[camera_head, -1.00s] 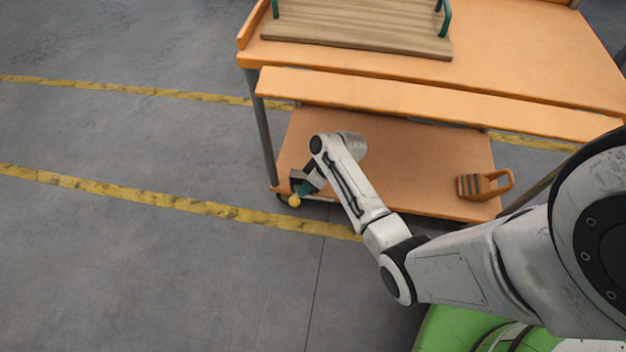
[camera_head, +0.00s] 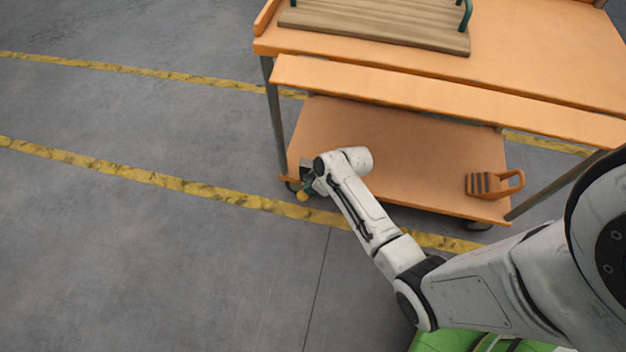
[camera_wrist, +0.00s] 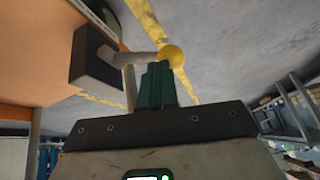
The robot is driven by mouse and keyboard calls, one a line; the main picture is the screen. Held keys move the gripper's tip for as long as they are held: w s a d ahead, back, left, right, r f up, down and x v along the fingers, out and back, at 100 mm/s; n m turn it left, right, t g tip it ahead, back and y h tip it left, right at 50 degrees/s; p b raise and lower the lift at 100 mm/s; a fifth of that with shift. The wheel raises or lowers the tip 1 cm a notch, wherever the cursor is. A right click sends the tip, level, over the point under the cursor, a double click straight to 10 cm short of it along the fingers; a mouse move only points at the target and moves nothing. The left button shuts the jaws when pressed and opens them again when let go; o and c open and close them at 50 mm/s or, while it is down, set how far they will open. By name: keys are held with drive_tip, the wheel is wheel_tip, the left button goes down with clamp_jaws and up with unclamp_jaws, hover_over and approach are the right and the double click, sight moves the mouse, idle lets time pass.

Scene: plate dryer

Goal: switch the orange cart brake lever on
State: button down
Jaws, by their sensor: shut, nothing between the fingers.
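The orange cart (camera_head: 430,92) stands ahead, with a lower shelf (camera_head: 400,150) near the floor. At the lower shelf's left front corner is the brake lever, whose yellow ball knob (camera_head: 303,196) shows beside my gripper (camera_head: 308,182). In the wrist view the lever has a dark block, a grey bent rod and the yellow knob (camera_wrist: 172,55). My gripper (camera_wrist: 158,72) shows there as shut dark green fingers, just by the rod and knob. The fingertips overlap the rod and knob in the picture; I cannot tell whether they touch.
A wooden board with green handles (camera_head: 380,22) lies on the cart's top. An orange handled block with dark stripes (camera_head: 492,184) sits on the lower shelf at right. Yellow lines (camera_head: 150,177) cross the grey floor, which is clear at left.

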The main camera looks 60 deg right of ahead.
drive_tip(key=s+a+f+n+t+h+b, duration=0.1)
drive_tip(key=a+f+h+b, duration=0.1)
drive_tip(key=f, duration=0.5)
drive_tip(key=shift+s+a+h, duration=0.15)
drive_tip(key=shift+a+h, duration=0.35)
drive_tip(key=shift+a, duration=0.25)
